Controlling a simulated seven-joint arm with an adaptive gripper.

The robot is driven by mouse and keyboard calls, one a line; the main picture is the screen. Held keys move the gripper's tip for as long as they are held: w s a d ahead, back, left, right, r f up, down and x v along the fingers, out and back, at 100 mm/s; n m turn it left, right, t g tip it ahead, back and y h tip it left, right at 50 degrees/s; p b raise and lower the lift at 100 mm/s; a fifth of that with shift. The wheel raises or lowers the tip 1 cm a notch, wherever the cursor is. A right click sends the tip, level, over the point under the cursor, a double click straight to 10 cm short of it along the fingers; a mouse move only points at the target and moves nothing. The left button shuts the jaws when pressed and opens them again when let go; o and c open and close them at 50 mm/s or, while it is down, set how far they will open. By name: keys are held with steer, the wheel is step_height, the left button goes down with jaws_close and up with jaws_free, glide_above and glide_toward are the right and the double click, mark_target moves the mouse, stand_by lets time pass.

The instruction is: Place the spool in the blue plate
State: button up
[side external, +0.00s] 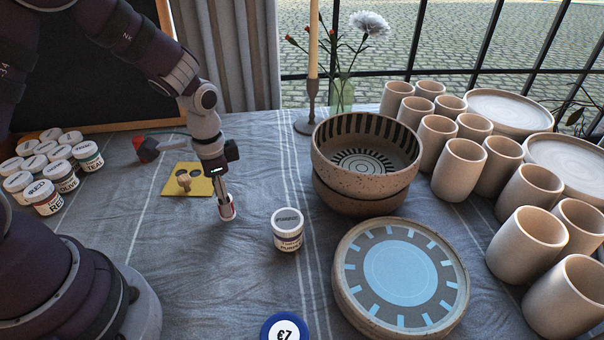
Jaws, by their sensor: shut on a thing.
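My gripper (227,207) points down over the cloth left of centre. It is shut on a small pale-and-red thing (227,212), which looks like the spool. The fingers hide part of it, and I cannot tell whether it touches the cloth. The blue plate (352,296) is round, with a speckled rim, a light blue centre and blue dashes on grey. It lies at the front right, well to the right of my gripper, and its visible face is empty.
A purple paint jar (287,232) stands between my gripper and the plate. Stacked striped bowls (330,185) stand behind the plate. Cups (540,245) line the right. A blue lid (284,328) lies in front.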

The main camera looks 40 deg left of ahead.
steer(key=shift+f, duration=0.5)
steer(key=o, duration=0.8)
steer(key=shift+f, duration=0.1)
step_height(320, 180, up, 13)
steer(key=s+r+n+t, duration=0.1)
steer(key=s+r, duration=0.1)
steer(key=s+r+n+t, duration=0.2)
steer(key=s+d+r+n+t, duration=0.1)
steer(key=s+r+t, duration=0.1)
steer(key=s, duration=0.1)
steer(key=shift+s+n, duration=0.1)
steer(key=shift+n, duration=0.3)
steer(key=shift+o, duration=0.5)
steer(key=shift+s+d+n+t, duration=0.1)
steer(key=shift+s+n+t, duration=0.2)
steer(key=shift+s, duration=0.15)
